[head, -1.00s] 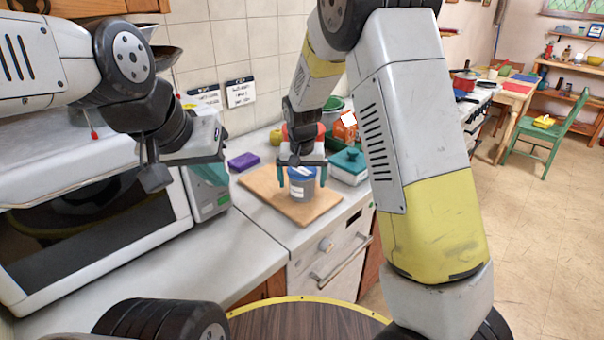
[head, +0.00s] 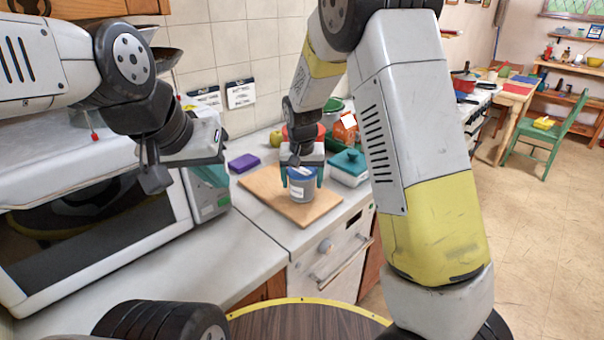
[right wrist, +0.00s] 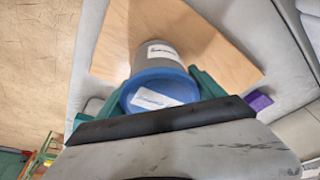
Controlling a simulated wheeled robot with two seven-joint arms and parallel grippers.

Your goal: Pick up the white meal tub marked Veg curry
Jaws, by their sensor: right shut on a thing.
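A light grey tub (head: 301,190) with a blue lid and a pale side label stands upright on the wooden board; the label is too small to read. My right gripper (head: 302,182) comes down from above and is shut on the tub, one teal finger on each side. In the right wrist view the tub (right wrist: 160,62) sits between the teal fingers, with a white label on its blue lid (right wrist: 158,93). My left gripper (head: 208,172) is at the left, in front of the microwave, far from the tub; its fingers are mostly hidden.
The wooden board (head: 262,187) lies on the grey counter (head: 222,252). A teal-lidded container (head: 348,168) stands close to the right of the tub. A purple block (head: 243,162) lies behind the board. The microwave (head: 90,235) takes up the left. The board's front is clear.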

